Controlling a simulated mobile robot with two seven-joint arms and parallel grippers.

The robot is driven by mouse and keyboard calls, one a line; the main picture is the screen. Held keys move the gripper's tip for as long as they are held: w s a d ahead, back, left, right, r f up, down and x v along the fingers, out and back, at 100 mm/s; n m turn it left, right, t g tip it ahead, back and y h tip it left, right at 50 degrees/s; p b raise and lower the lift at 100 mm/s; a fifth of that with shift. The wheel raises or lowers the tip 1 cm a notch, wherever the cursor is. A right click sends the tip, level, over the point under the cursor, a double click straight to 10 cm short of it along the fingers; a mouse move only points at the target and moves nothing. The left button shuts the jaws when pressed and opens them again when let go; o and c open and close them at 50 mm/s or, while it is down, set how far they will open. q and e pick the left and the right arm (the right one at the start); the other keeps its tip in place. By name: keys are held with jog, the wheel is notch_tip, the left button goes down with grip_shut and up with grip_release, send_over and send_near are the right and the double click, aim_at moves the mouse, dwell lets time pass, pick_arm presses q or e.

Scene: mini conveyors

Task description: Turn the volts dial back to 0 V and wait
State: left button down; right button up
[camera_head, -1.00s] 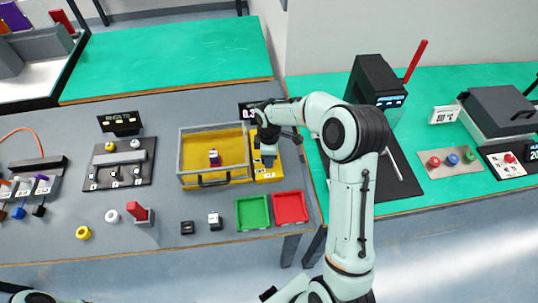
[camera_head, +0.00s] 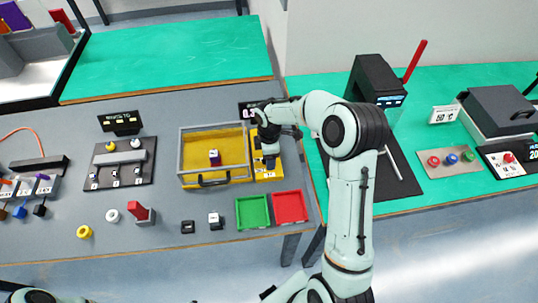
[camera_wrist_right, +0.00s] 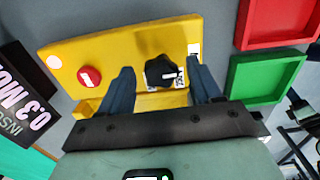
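The black dial (camera_wrist_right: 160,72) sits on a yellow panel (camera_wrist_right: 118,50), with a white mark on top and a small printed label beside it. Its reading is too small to tell. My right gripper (camera_wrist_right: 161,80) has its two blue fingers apart, one on each side of the dial. Contact with the dial cannot be made out. In the head view my right gripper (camera_head: 268,156) is over the yellow panel (camera_head: 264,174) and hides the dial. My left gripper is not in view; only a bit of my left arm shows at the bottom left.
A red button (camera_wrist_right: 88,77) and a white button (camera_wrist_right: 54,62) are on the same panel. A black display (camera_wrist_right: 24,92) reading "0.3" stands beside it. Green (camera_head: 252,212) and red (camera_head: 290,207) trays lie in front. A yellow-floored bin (camera_head: 213,183) is left of the panel.

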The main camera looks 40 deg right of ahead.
notch_tip(320, 180, up, 13)
jog(key=shift+r+p, duration=0.2)
jog(key=shift+p, duration=0.2)
dwell(0.4)
dwell(0.5)
